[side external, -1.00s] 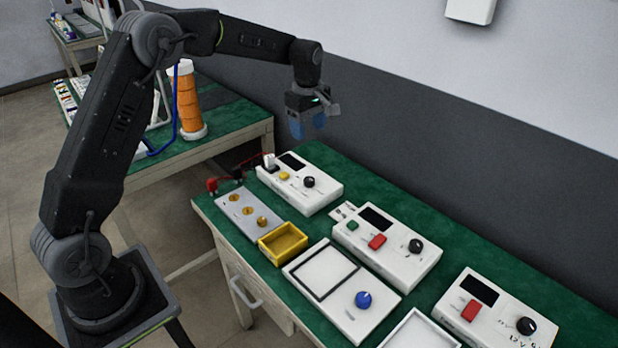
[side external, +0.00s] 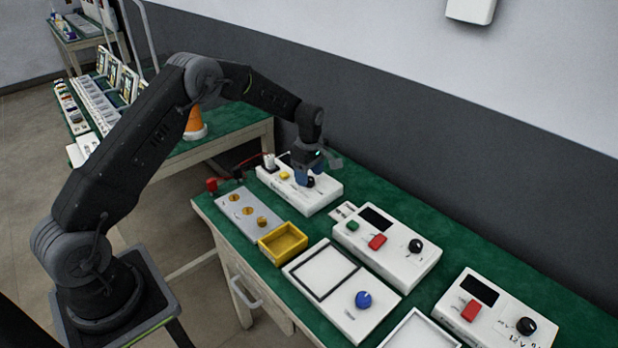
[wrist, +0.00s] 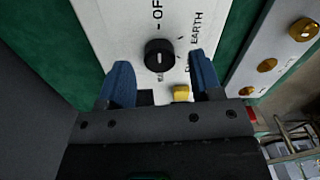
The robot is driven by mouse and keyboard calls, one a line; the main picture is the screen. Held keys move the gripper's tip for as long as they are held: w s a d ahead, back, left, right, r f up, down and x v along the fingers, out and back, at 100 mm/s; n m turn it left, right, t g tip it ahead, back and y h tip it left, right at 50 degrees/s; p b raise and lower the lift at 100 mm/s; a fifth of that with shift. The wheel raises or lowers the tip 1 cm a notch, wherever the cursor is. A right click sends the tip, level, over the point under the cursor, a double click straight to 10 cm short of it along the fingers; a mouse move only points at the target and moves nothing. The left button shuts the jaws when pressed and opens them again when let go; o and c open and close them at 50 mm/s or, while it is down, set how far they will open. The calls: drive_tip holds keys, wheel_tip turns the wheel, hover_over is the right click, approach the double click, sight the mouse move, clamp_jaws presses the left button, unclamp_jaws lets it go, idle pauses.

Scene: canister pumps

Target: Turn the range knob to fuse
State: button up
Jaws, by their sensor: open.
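The range knob (wrist: 159,56) is a black round dial with a white pointer line on a white meter box (side external: 321,198). In the wrist view, labels OFF and EARTH show around it; other lettering is partly hidden. The box stands at the back left of the green bench and has a yellow button (side external: 284,175). My gripper (wrist: 158,75) is open, its two blue fingers apart. In the wrist view the knob appears between and just beyond the fingertips. In the side view the gripper (side external: 305,181) is right at the knob; whether it touches is unclear.
A grey panel with brass terminals (side external: 247,211) and a yellow tray (side external: 283,243) lie in front of the box. Two more white boxes with black knobs (side external: 415,246) (side external: 526,326) and a panel with a blue knob (side external: 363,299) stand to the right.

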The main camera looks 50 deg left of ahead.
drive_tip(key=shift+f, duration=0.85)
drive_tip(key=c, duration=0.9)
